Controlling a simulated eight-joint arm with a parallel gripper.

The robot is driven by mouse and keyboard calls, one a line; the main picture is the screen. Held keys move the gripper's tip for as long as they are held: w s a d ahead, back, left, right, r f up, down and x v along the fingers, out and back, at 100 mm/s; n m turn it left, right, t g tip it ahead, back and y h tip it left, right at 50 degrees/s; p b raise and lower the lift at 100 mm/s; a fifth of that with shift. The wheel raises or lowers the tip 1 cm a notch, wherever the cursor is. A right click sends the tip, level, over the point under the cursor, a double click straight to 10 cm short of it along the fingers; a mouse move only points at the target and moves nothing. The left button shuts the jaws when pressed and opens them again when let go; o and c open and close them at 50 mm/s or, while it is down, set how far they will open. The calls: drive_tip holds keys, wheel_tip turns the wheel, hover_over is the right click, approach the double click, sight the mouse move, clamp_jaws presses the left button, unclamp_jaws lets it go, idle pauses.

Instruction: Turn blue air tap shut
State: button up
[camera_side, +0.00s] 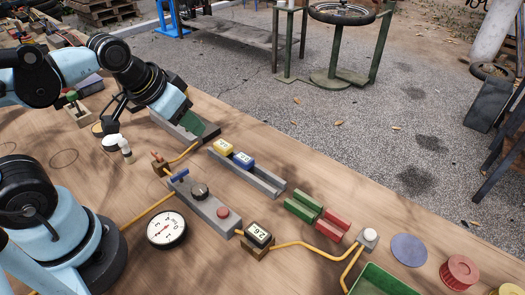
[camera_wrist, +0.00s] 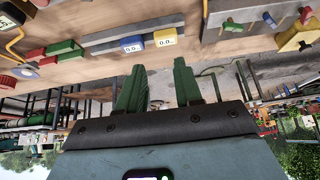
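The blue air tap (camera_side: 180,175) is a small blue lever at the upper left end of a grey bar (camera_side: 213,211). Its handle lies across the bar's length. My gripper (camera_side: 193,126) is above the table, beyond and apart from the tap in the side view. In the wrist view its two green fingers (camera_wrist: 158,88) stand apart with nothing between them. A blue knob (camera_wrist: 268,18) shows on a grey bar at the upper right of the wrist view; I cannot tell whether it is the tap.
Yellow hose (camera_side: 147,212) runs nearby. A round gauge (camera_side: 166,229) lies in front. A grey rail (camera_side: 247,172) holds a yellow and a blue block. Green blocks (camera_side: 304,206) lie further right.

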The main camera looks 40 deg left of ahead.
sight(179, 173)
drive_tip(key=s+r+g, duration=0.3)
drive_tip(key=s+g, duration=0.2)
drive_tip(key=g, duration=0.1)
drive_tip(key=shift+m, duration=0.3)
drive_tip(key=shift+w+d+f, duration=0.1)
drive_tip(key=shift+w+f, duration=0.05)
drive_tip(key=shift+f, duration=5.9)
clamp_jaws()
